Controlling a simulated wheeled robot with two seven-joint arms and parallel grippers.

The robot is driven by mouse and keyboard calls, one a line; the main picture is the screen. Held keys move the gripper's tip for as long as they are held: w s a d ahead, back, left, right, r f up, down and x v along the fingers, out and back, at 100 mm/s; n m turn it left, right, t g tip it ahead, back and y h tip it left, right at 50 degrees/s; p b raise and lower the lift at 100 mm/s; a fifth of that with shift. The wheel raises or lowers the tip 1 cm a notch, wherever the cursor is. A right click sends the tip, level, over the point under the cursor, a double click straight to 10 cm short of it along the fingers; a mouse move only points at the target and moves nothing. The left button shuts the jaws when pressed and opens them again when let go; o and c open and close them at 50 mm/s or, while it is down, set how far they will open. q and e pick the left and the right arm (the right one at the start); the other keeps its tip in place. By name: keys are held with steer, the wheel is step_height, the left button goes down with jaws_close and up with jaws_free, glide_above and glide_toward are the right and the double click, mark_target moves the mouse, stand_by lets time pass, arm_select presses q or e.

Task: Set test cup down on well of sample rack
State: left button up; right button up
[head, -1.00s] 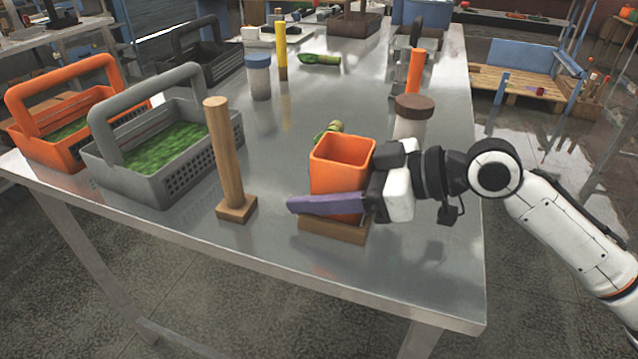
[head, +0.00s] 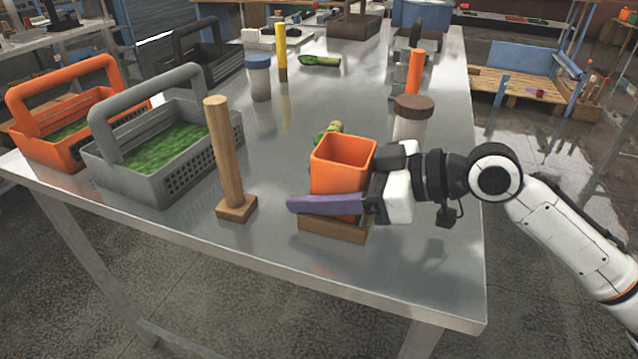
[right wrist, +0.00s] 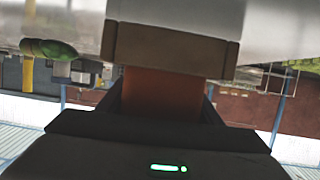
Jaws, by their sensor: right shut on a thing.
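The orange square test cup (head: 341,170) is upright over the wooden sample rack (head: 333,229) near the front edge of the table. My right gripper (head: 338,195) is shut on the cup. Its purple near finger lies across the cup's front, and the far finger is mostly hidden behind the cup. In the right wrist view the cup (right wrist: 160,88) meets the edge of the wooden rack (right wrist: 168,47). The well is hidden, so I cannot tell whether the cup's base rests in it. My left gripper is not in view.
A wooden post on a square base (head: 236,209) stands left of the rack. A grey basket (head: 125,182) and an orange basket (head: 40,148) stand farther left. A brown-lidded jar (head: 409,128) stands behind my gripper. The tabletop between post and rack is clear.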

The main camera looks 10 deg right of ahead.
mark_target(369, 180)
steer(key=shift+s+d+f+g, duration=0.1)
steer(key=shift+f+g, duration=0.05)
steer(key=shift+f, duration=0.6)
steer(key=shift+s+d+f+g, duration=0.1)
steer(key=shift+f+g, duration=0.05)
steer(key=shift+f, duration=0.55)
steer(key=o, duration=1.1)
steer(key=shift+w, duration=0.1)
steer(key=shift+o, duration=0.2)
steer(key=shift+t, duration=0.4)
steer(key=v, duration=0.3)
steer(key=r+v, duration=0.1)
steer(key=v, duration=0.2)
steer(key=b+v, duration=0.1)
steer(key=v, duration=0.2)
steer(key=shift+w+r, duration=0.3)
steer(key=shift+w, duration=0.1)
steer(key=shift+s+d+r, duration=0.2)
steer(key=shift+d+r, duration=0.1)
steer(key=shift+r, duration=0.1)
steer(key=shift+s+d+r, duration=0.2)
steer(key=shift+d+r, duration=0.05)
steer(key=shift+r, duration=0.2)
